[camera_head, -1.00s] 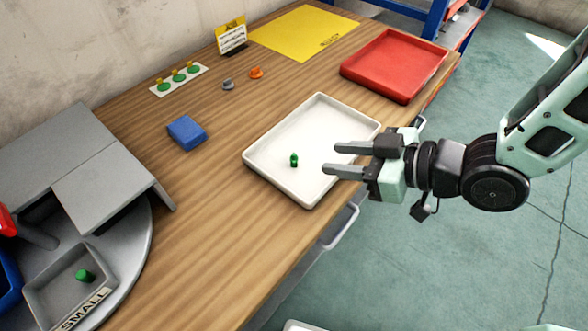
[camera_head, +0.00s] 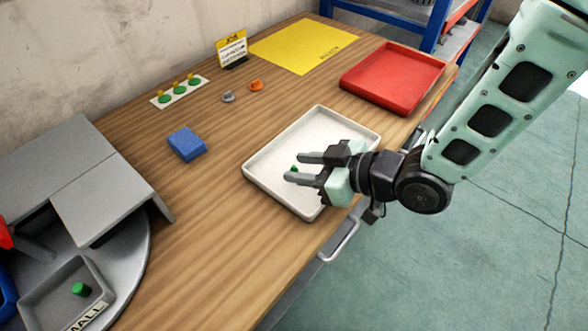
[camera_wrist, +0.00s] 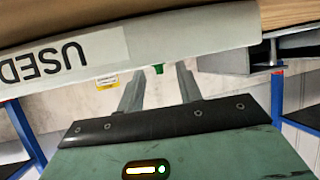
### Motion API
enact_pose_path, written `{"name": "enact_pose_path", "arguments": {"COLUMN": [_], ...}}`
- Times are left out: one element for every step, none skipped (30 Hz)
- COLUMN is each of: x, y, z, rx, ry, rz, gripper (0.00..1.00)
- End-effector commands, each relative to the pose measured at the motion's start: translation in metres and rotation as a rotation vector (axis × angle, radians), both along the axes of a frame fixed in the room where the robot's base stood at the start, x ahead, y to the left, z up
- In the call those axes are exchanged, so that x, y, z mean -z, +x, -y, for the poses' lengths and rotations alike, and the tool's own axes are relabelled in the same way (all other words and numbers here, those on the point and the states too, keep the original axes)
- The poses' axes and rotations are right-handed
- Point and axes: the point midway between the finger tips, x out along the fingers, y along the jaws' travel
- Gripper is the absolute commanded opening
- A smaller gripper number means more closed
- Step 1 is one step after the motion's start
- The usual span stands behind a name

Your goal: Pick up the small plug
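A small green plug (camera_head: 294,168) stands in the white tray (camera_head: 262,168), partly hidden by my gripper. In the wrist view the green plug (camera_wrist: 159,69) shows just beyond and between the fingertips. My gripper (camera_head: 298,168) is open and reaches over the tray from the right, its fingers pointing left. It also shows open and empty in the wrist view (camera_wrist: 157,80). The plug appears between the fingertips in the head view; I cannot tell the exact gap. Another green plug (camera_head: 81,289) sits in a grey bin (camera_head: 48,292) with a partly cut-off label at lower left.
A red tray (camera_head: 395,75) and a yellow mat (camera_head: 305,45) lie at the back. A blue block (camera_head: 187,144), a grey piece (camera_head: 228,97), an orange piece (camera_head: 256,86) and a white strip with green pieces (camera_head: 180,92) lie to the left. The wood between is clear.

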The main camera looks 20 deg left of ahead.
Motion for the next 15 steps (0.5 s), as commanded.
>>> {"name": "enact_pose_path", "arguments": {"x": [0.0000, -0.0001, -0.0001, -0.0001, -0.0001, -0.0001, -0.0001, -0.0002, -0.0002, -0.0003, -0.0003, -0.0003, -0.0004, -0.0003, -0.0004], "y": [0.0001, 0.0000, 0.0000, 0.0000, -0.0001, -0.0001, -0.0001, 0.0000, 0.0000, -0.0001, -0.0001, -0.0001, -0.0001, -0.0001, -0.0001], "z": [0.0001, 0.0002, 0.0002, 0.0002, 0.0003, 0.0003, 0.0003, 0.0002, 0.0002, 0.0003, 0.0003, 0.0003, 0.0003, 0.0003, 0.0003], "rx": [0.000, 0.000, 0.000, 0.000, 0.000, 0.000, 0.000, 0.000, 0.000, 0.000, 0.000, 0.000, 0.000, 0.000, 0.000], "ry": [0.000, 0.000, 0.000, 0.000, 0.000, 0.000, 0.000, 0.000, 0.000, 0.000, 0.000, 0.000, 0.000, 0.000, 0.000], "rz": [0.000, 0.000, 0.000, 0.000, 0.000, 0.000, 0.000, 0.000, 0.000, 0.000, 0.000, 0.000, 0.000, 0.000, 0.000], "gripper": [0.35, 0.33, 0.21, 0.13, 0.05, 0.00, 0.00, 0.00, 0.00, 0.00, 0.00, 0.00, 0.00, 0.00, 0.00]}}
